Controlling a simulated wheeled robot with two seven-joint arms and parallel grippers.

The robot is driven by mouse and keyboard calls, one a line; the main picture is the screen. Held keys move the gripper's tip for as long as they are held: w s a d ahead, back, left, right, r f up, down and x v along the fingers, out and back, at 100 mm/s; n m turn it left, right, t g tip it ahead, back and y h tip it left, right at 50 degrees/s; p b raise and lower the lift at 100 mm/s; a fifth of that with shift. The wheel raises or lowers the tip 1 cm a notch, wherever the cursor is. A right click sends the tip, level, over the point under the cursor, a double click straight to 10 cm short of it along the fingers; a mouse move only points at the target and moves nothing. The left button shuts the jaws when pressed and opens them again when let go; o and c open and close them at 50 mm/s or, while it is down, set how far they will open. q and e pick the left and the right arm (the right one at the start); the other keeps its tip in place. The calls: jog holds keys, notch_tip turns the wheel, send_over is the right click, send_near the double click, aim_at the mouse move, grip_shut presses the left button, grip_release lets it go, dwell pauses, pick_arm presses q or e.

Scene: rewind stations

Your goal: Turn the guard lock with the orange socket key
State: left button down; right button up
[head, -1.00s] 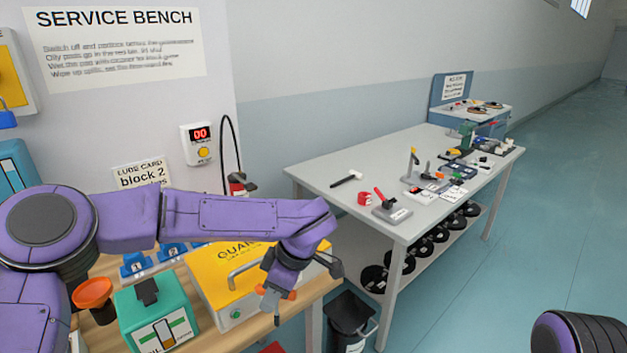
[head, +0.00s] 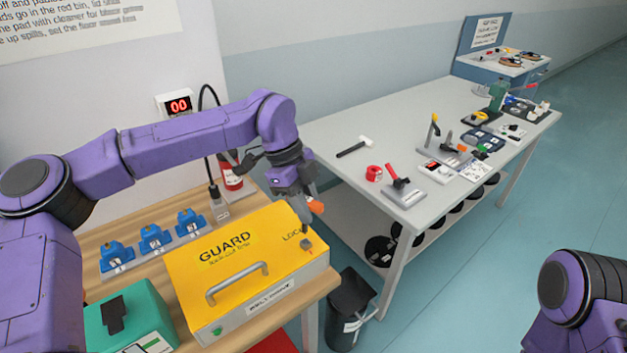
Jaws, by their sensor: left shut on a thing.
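The guard (head: 187,277) is a yellow-topped box on the wooden bench, with a grey handle (head: 238,283) on top. Its lock (head: 307,244) is a small grey piece at the right end of the top, beside the "LOCK" lettering. My left gripper (head: 306,204) points down above this end and is shut on the orange socket key (head: 316,207). The key's dark lower end is just above the lock; I cannot tell whether they touch. My right gripper is out of view; only part of that arm shows at bottom right.
Blue padlock-like blocks (head: 154,238) stand in a row behind the guard. A green box (head: 128,318) is at its left. A black bin (head: 350,300) stands on the floor to the right, before a grey table (head: 330,130) with tools.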

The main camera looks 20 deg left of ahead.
pick_arm(q)
jog(key=shift+w+d+r+n, duration=0.1)
jog(key=shift+w+r+n, duration=0.2)
jog(key=shift+n, duration=0.2)
jog(key=shift+f+n+t+b, duration=0.15)
jog(key=shift+n+t+b, duration=0.15)
jog(key=n+b, duration=0.1)
jog(key=b, duration=0.1)
jog(key=n+t+b, duration=0.1)
jog(key=n+b, duration=0.1)
jog(key=b, duration=0.1)
jog(key=shift+s+f+b, duration=0.1)
jog(key=shift+f+b, duration=0.25)
jog(key=shift+f, duration=0.05)
jog(key=n+t+b, duration=0.1)
jog(key=n+b, duration=0.2)
jog(key=n+t+y+b, duration=0.1)
jog(key=n+b, duration=0.1)
jog(key=b, duration=0.1)
jog(key=n+t+b, duration=0.1)
jog(key=n+b, duration=0.2)
jog(key=shift+w+r+n, duration=0.1)
jog(key=shift+w+n, duration=0.2)
jog(key=f+b, duration=0.2)
jog(key=shift+w+a+f+b, duration=0.1)
jog(key=shift+a+b, duration=0.15)
jog(key=shift+b, duration=0.05)
jog(key=shift+d, duration=0.1)
jog(key=shift+r, duration=0.2)
